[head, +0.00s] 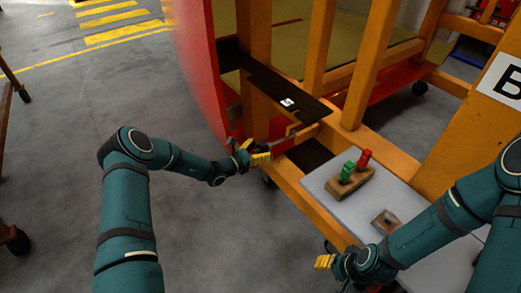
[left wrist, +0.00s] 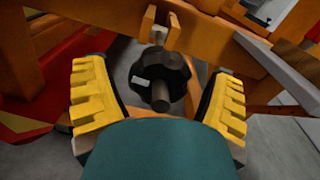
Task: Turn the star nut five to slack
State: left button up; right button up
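The star nut (left wrist: 160,80) is a dark lobed knob on a grey threaded rod in the left wrist view. It sits in front of an orange frame bar. My left gripper (left wrist: 158,76) is open, with one yellow-padded finger on each side of the nut and visible gaps between. In the head view my left gripper (head: 252,154) is at the lower frame beside the red panel; the nut cannot be made out there. My right gripper (head: 328,261) is low near the front of the frame, with only a yellow pad clearly showing.
A grey board (head: 327,168) on the orange frame carries a wooden block (head: 350,184) with green and red handles and a small wooden plate (head: 386,222). A red panel (head: 196,65) stands behind my left gripper.

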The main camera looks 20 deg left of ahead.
pick_arm(q)
jog(key=c, duration=1)
jog(key=shift+n, duration=0.5)
jog(key=o, duration=1.2)
jog(key=v, duration=1.2)
